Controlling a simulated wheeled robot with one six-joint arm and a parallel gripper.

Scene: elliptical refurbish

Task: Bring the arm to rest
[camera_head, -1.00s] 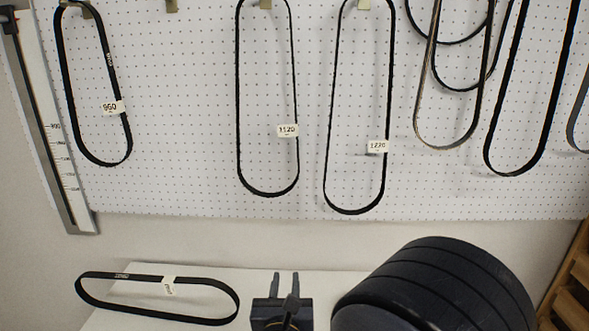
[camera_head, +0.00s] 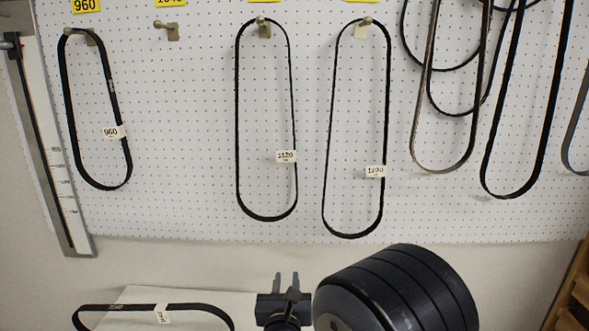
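My gripper (camera_head: 286,283) shows at the bottom middle of the head view, with two dark fingers pointing up and a visible gap between them. Nothing shows between the fingers. My dark arm link (camera_head: 395,292) bulks large to the right of it. The gripper appears in front of or over a white surface (camera_head: 240,303); how far above it, I cannot tell. A black belt (camera_head: 190,306) with a white tag lies on that surface to the left, apart from the gripper. Its lower part is cut off by the picture edge.
A white pegboard (camera_head: 190,130) fills the back. Belts tagged 960 (camera_head: 66,110), 1120 (camera_head: 238,130) and another tagged belt (camera_head: 331,130) hang there, with several more at right. One hook (camera_head: 172,32) is empty. A metal ruler (camera_head: 45,150) hangs left; a wooden rack (camera_head: 572,300) stands right.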

